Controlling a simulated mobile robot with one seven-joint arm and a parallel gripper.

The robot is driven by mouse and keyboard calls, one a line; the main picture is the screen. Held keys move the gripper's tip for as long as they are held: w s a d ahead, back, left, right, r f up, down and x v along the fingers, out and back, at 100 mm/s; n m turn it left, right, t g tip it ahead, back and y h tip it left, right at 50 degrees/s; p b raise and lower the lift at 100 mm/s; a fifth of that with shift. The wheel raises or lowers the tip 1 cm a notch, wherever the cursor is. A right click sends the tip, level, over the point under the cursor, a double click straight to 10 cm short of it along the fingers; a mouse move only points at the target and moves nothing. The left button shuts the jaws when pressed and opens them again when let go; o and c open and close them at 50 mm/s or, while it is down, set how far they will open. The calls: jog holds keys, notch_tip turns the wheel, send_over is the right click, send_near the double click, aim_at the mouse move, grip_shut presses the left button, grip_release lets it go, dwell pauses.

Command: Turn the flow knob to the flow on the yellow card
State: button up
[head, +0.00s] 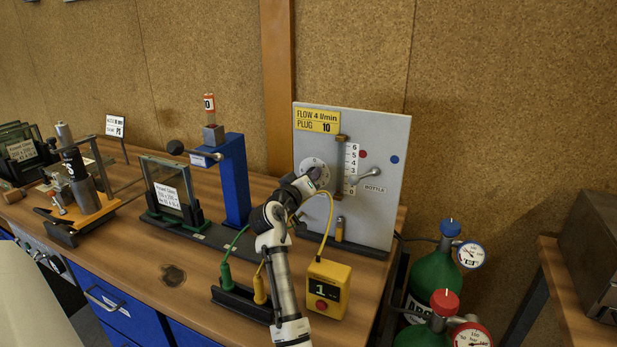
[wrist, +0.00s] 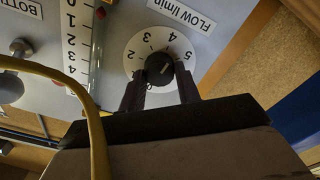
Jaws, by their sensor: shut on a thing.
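The yellow card (head: 318,120) at the top left of the grey panel (head: 385,140) reads "FLOW 4 l/min" and "PLUG 10". The black flow knob (wrist: 158,68) sits at the centre of a white numbered dial (wrist: 138,50), which shows upside down in the wrist view with 2, 3, 4 and 5 visible. My gripper (wrist: 162,78) is shut on the knob, one finger on each side. A small pale mark shows on the knob; which number it points to is unclear. In the head view my gripper (head: 316,173) covers part of the dial.
A flow tube with a 0 to 6 scale (head: 351,165) stands right of the dial, beside a lever marked "BOTTLE" (head: 370,174). A yellow cable (wrist: 95,130) crosses close to my gripper. A yellow box (head: 328,288) stands below. Green gas bottles (head: 436,275) are at right.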

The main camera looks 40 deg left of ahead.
jog(key=shift+n, duration=0.6)
jog(key=shift+f+n, duration=0.1)
jog(key=shift+n, duration=0.2)
jog(key=o, duration=1)
jog(key=shift+c, duration=0.2)
jog(key=shift+s, duration=0.1)
jog(key=b+v, duration=0.4)
jog(key=v, duration=0.9)
jog(key=shift+s, duration=0.35)
